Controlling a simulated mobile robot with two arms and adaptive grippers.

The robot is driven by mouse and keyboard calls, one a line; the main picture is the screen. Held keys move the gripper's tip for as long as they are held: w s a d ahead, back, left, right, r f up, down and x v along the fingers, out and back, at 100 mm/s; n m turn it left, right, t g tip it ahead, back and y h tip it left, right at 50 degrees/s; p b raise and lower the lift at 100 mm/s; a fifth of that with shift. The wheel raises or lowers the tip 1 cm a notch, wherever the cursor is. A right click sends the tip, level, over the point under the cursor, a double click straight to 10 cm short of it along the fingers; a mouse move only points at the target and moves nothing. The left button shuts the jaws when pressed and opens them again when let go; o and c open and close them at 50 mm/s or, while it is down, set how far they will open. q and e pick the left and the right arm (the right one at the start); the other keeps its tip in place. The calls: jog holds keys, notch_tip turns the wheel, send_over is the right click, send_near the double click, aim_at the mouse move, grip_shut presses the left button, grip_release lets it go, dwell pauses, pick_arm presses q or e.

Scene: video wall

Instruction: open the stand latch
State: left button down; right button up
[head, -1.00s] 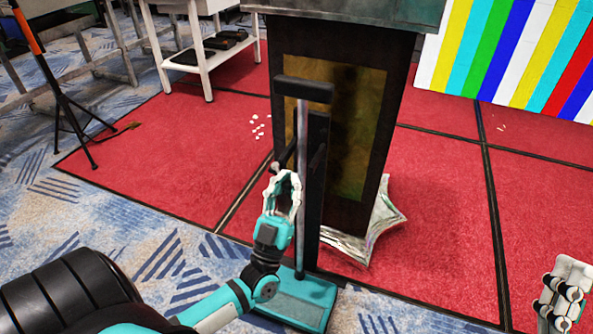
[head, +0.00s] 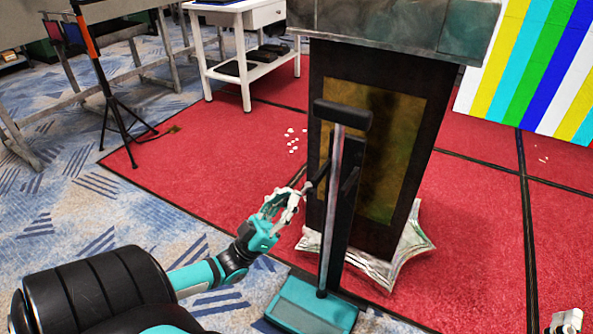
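The stand has a teal base (head: 312,305), a thin grey pole (head: 331,205), a dark upright (head: 345,210) beside it and a black top block (head: 343,114). A short dark lever, seemingly the latch (head: 318,176), juts to the left from the upright at mid height. My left gripper (head: 298,191) is just left of and below the lever's end. Its pale fingers curve toward the lever with a gap between them. Whether the tips touch or close on it, I cannot tell.
A dark podium (head: 385,160) with a metallic star-shaped foot (head: 415,240) stands close behind. A white shelf table (head: 242,55) and a black tripod (head: 120,130) are at left. A white object (head: 567,320) is cut off at lower right. Red floor (head: 470,230) is open at right.

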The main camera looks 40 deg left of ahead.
pick_arm(q)
jog(key=shift+s+a+f+y, duration=0.25)
jog(key=shift+f+y, duration=0.05)
jog(key=shift+f, duration=0.3)
pick_arm(e)
jog(key=shift+w+f+g, duration=0.2)
jog(key=shift+f+g, duration=0.3)
jog(key=shift+f, duration=0.3)
pick_arm(q)
jog(key=c, duration=1.6)
grip_release()
jog(key=shift+s+a+n, duration=0.2)
jog(key=shift+a+n, duration=0.1)
jog(key=shift+o, duration=1.2)
jog(key=shift+r, duration=0.1)
jog(key=shift+o, duration=0.7)
jog(key=shift+w+r, duration=0.15)
pick_arm(e)
jog(key=shift+a+r, duration=0.15)
pick_arm(q)
jog(key=v, duration=1.2)
pick_arm(e)
jog(key=shift+s, duration=0.1)
